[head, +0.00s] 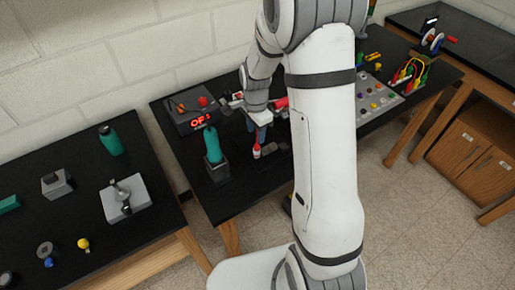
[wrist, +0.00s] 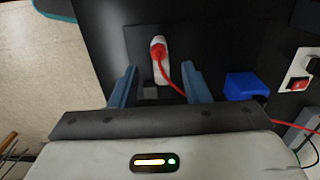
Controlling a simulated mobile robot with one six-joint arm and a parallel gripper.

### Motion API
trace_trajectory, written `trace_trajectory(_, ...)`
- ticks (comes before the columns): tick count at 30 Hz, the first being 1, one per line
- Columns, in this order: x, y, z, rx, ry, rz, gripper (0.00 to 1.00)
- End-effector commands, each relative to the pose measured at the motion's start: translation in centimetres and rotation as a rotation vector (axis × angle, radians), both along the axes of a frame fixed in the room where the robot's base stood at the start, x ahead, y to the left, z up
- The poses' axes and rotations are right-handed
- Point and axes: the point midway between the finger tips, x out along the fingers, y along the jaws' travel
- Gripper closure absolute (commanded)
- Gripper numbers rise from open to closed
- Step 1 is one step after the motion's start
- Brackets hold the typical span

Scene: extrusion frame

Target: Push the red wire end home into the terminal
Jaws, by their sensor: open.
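In the wrist view the red wire end (wrist: 158,52) sits at the white terminal (wrist: 161,76), which stands on a dark plate (wrist: 136,45). How deep the end sits cannot be told. The red wire curves from it down to the right and passes beneath my gripper. My gripper (wrist: 159,68) is open, its blue fingers apart on either side of the terminal, with nothing held. In the head view my gripper (head: 258,137) points down over the bench, and the small red-and-white terminal shows just below it (head: 257,152).
A blue block (wrist: 246,86) and a red rocker switch (wrist: 300,84) lie to the right in the wrist view. In the head view a green-handled tool in a dark stand (head: 217,170) and a box with a red display (head: 194,114) are close left of my gripper.

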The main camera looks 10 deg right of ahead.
Motion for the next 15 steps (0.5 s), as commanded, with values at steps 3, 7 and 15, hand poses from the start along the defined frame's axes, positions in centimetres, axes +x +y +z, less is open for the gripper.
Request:
trace_trajectory(3, 0.0, -0.2, -0.1, -0.001, -0.001, -0.002, 0.57)
trace_trajectory(7, 0.0, -0.3, -0.8, -0.001, 0.000, -0.003, 0.57)
trace_trajectory(15, 0.0, -0.3, -4.0, -0.001, 0.000, -0.003, 0.57)
